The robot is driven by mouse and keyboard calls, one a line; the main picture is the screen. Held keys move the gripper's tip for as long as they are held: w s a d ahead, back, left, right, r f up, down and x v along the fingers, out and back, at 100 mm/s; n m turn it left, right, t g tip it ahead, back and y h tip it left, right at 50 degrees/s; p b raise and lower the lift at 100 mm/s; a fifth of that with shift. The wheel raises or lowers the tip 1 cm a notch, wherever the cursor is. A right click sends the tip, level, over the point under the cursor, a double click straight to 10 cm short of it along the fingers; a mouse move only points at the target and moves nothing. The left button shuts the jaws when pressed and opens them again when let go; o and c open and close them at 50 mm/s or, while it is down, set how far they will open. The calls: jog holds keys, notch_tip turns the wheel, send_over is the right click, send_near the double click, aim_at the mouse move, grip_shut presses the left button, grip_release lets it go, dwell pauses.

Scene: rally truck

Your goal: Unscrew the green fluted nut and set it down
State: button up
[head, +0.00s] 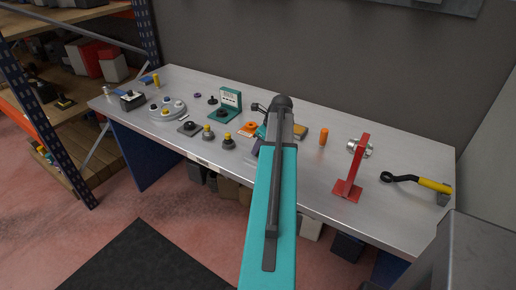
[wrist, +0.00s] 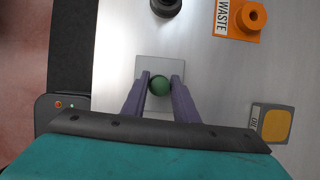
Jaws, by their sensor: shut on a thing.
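The green nut (wrist: 159,86) shows in the wrist view as a round green top between the two purple fingers of my gripper (wrist: 160,84). The fingers are shut on it from left and right. A square grey plate (wrist: 147,66) lies beneath it on the bench. I cannot tell whether the nut is still on a thread or how high it is above the plate. In the head view my arm hides the nut, and only a bit of a purple finger (head: 257,148) shows.
An orange WASTE piece (wrist: 240,20) stands at upper right of the gripper, and a yellow-topped box (wrist: 274,122) at right. A dark round part (wrist: 165,5) is at the top.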

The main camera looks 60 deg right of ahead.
jog(key=shift+r+n+p, duration=0.1)
jog(key=shift+n+p, duration=0.2)
jog(key=shift+n+y+p, duration=0.3)
jog(key=shift+n+p, duration=0.05)
jog(key=shift+n, duration=0.25)
jog(key=shift+n+y+p, duration=0.3)
jog(key=shift+n+p, duration=0.25)
jog(key=shift+n, duration=0.35)
jog(key=shift+c, duration=0.2)
